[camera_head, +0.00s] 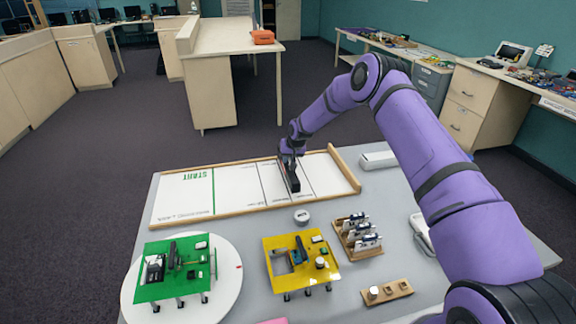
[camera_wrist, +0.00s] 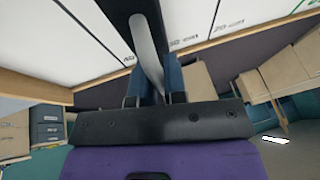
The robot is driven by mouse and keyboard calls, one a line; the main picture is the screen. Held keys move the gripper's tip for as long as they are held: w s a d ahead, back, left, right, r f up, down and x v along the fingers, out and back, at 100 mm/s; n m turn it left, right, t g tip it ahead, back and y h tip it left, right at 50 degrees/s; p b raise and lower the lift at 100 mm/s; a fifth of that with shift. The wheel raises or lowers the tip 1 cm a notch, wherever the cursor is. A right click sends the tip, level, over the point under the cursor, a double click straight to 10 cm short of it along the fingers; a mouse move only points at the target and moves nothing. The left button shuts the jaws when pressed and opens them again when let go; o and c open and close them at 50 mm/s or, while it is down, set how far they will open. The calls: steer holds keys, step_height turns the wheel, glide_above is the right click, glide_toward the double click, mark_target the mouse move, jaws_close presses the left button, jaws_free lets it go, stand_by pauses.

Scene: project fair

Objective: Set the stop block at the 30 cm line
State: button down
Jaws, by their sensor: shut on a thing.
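The stop block (camera_head: 291,178) is a dark bar lying across the white track board (camera_head: 235,189), right of the green START line (camera_head: 213,190) and among the thin black lines. Beside it in the wrist view, labels read about 40, 30 cm and 20 cm. My gripper (camera_head: 290,155) reaches down to the block from behind and is shut on it. In the wrist view its blue fingers (camera_wrist: 155,80) close around a grey curved piece, with the dark block (camera_wrist: 122,18) beyond. I cannot tell exactly which line the block's edge is on; the block and my gripper hide part of the markings.
Wooden rails edge the track. In front stand a green model board (camera_head: 178,262) on a white turntable (camera_head: 230,285), a yellow model board (camera_head: 300,245), a small round grey piece (camera_head: 301,216) and a wooden rack (camera_head: 357,235). A white box (camera_head: 378,160) lies right of the track.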

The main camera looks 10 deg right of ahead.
steer(key=shift+f, duration=1.65)
steer(key=shift+f, duration=0.1)
steer(key=c, duration=1.2)
jaws_free()
steer(key=shift+f, duration=0.1)
steer(key=shift+o, duration=0.2)
steer(key=v, duration=1.2)
steer(key=shift+r, duration=0.25)
